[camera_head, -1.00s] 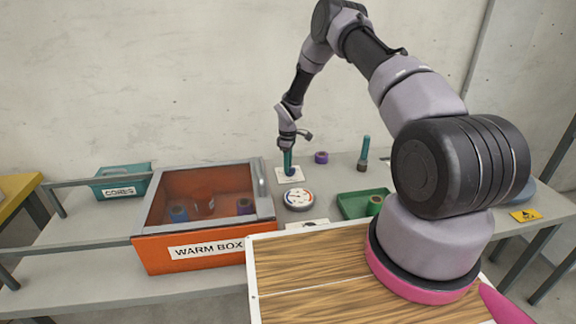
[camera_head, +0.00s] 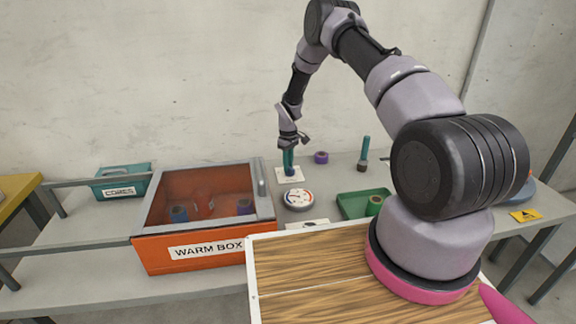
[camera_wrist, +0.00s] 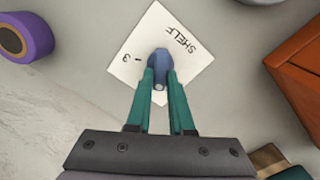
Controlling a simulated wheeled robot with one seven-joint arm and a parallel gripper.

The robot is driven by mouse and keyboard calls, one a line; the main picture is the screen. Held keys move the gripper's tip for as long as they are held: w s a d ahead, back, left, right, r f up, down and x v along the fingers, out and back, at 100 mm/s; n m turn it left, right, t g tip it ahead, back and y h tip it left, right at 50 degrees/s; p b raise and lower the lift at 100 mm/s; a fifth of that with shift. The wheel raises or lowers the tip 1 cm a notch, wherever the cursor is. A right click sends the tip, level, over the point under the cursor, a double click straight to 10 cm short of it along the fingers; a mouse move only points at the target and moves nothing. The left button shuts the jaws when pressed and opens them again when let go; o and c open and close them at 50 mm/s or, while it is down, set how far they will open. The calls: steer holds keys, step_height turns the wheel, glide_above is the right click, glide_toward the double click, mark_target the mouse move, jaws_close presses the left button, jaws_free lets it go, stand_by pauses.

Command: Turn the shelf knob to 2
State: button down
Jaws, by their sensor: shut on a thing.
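The fingers and knob hide part of the plate, and I cannot see a 2 or which mark the knob points to. In the head view the plate (camera_head: 283,178) lies on the grey table beneath my gripper (camera_head: 290,165).
An orange warm box (camera_head: 160,254) stands left of the plate. A round dial (camera_head: 298,199) sits in front of it. A purple roll (camera_head: 321,157), a teal-handled tool (camera_head: 364,150) and a green tray (camera_head: 350,205) are to the right.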

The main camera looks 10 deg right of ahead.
steer(key=m, duration=0.6)
steer(key=shift+w+d+m, duration=0.1)
steer(key=shift+d+m, duration=0.15)
steer(key=shift+m, duration=0.05)
stand_by(0.5)
steer(key=c, duration=0.8)
jaws_free()
step_height(320, 180, up, 11)
